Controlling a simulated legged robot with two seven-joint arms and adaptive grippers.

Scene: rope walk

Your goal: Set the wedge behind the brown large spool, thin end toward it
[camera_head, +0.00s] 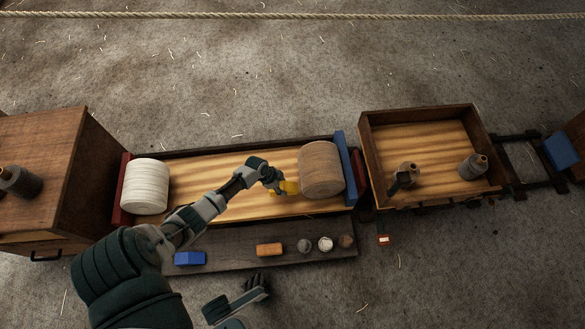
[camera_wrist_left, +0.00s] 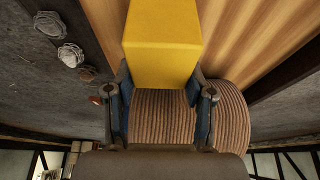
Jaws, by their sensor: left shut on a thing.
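The brown large spool (camera_head: 320,168) lies on its side at the right end of the wooden cart bed (camera_head: 225,175). My left gripper (camera_head: 277,185) is shut on the yellow wedge (camera_head: 291,188) just left of the spool, low over the bed. I cannot tell if the wedge touches the spool or the bed. In the left wrist view the yellow wedge (camera_wrist_left: 163,45) sits between the fingers, with the ribbed spool (camera_wrist_left: 232,115) beyond. Its thin end is not clear. My right gripper (camera_head: 258,284) is at the bottom, below the front shelf, apparently empty; its opening is unclear.
A white spool (camera_head: 146,187) lies at the bed's left end. The front shelf (camera_head: 220,245) holds a blue block (camera_head: 190,258), an orange block (camera_head: 268,249) and small balls (camera_head: 325,243). A blue end board (camera_head: 346,165) stands right of the brown spool. Another cart (camera_head: 430,140) holds two dark bottle-like items.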

